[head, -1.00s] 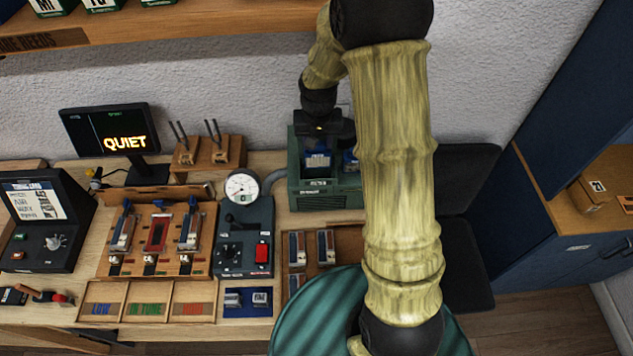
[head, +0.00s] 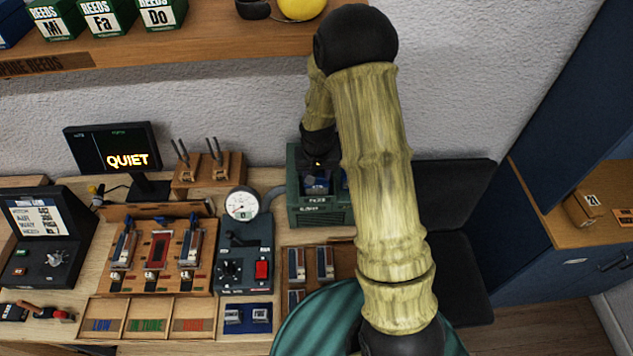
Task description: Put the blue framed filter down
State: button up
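The green box (head: 307,214) stands at the back of the bench, right of the round gauge. My gripper (head: 318,168) points down into its open top, with the dark wrist above it. A small blue piece (head: 317,184), which looks like the blue framed filter, shows just under the gripper inside the box opening. The fingertips are dark and small, so I cannot tell whether they still grip it. Another bluish piece (head: 344,180) shows beside it, partly covered by my arm.
A gauge (head: 241,204) and a control box with a red button (head: 262,270) stand left of the green box. A wooden tray (head: 325,263) with several reeds lies in front, partly behind my arm. A shelf (head: 200,42) overhangs the bench. A monitor (head: 113,148) reads QUIET.

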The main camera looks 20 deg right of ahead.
aim_at(316, 184)
notch_tip(316, 184, down, 4)
jog(key=shift+w+f+p, duration=0.1)
jog(key=shift+p, duration=0.7)
jog(key=shift+f, duration=0.15)
jog(key=o, duration=0.8)
jog(key=shift+a, duration=0.1)
jog(key=shift+r, duration=0.2)
jog(key=shift+r, duration=0.15)
jog(key=r+b, duration=0.1)
jog(key=r, duration=0.3)
jog(key=s+r+b, duration=0.1)
jog(key=r, duration=0.2)
jog(key=s+r+b, duration=0.1)
jog(key=r, duration=0.3)
jog(key=shift+a+r, duration=0.1)
jog(key=shift+r, duration=0.2)
